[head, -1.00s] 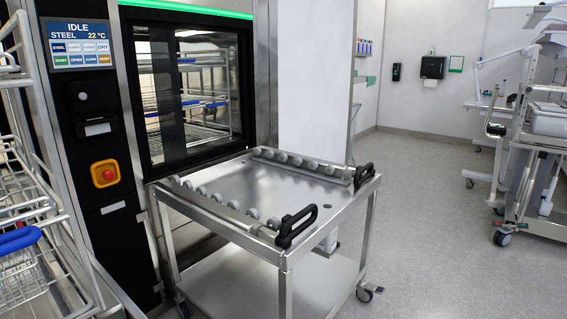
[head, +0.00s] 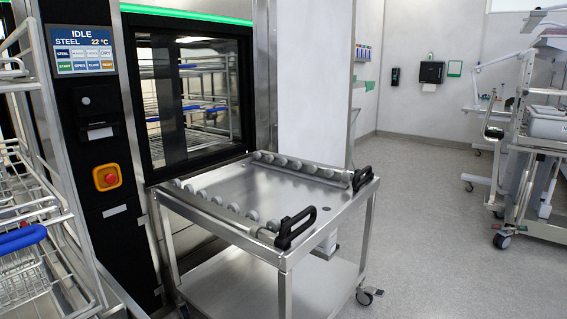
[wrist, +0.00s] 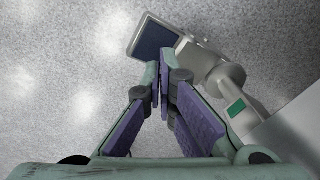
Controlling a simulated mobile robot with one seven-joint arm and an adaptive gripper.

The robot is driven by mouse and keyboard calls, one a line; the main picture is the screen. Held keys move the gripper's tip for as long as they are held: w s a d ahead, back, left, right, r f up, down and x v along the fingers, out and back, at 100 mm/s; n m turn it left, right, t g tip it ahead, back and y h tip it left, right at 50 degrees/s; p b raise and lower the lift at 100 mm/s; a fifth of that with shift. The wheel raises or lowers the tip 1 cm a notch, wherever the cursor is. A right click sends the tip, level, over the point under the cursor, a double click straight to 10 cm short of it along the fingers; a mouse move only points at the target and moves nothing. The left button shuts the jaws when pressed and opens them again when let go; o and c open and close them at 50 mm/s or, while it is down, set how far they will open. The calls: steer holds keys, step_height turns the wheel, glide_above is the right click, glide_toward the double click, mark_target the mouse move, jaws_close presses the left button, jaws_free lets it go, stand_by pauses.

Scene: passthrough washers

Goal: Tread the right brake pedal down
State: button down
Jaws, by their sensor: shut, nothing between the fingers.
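A pedal with a dark flat pad in a pale frame (wrist: 152,42) shows at the top middle of the wrist view. It joins a rounded metal caster housing (wrist: 222,78) with a green mark. In the head view, the trolley's right front caster (head: 366,295) has a small part sticking out to its right, which looks like the same pedal. My gripper (wrist: 161,78) is shut and empty. Its fingertips appear just below the pad in the wrist view and overlap its lower edge. I cannot tell whether they touch it. My gripper does not show in the head view.
The steel trolley (head: 268,184) with roller rails and black handles stands against the washer (head: 190,100). A wire rack with a blue handle (head: 22,238) stands at the left. Another wheeled cart (head: 530,160) is at the far right. The floor (head: 440,240) between them is clear.

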steer(key=f, duration=0.2)
steer(key=s+f, duration=0.1)
steer(key=f, duration=0.2)
steer(key=shift+s+d+b, duration=0.1)
steer(key=shift+b, duration=0.25)
steer(key=shift+g, duration=0.4)
steer(key=r+p, duration=0.1)
steer(key=p, duration=0.1)
steer(key=r+p, duration=0.1)
steer(key=p, duration=0.1)
steer(key=r+p, duration=0.2)
steer(key=shift+s+d, duration=0.15)
steer(key=shift+s, duration=0.1)
step_height(320, 180, up, 2)
steer(key=shift+r+p, duration=0.2)
steer(key=shift+p, duration=0.95)
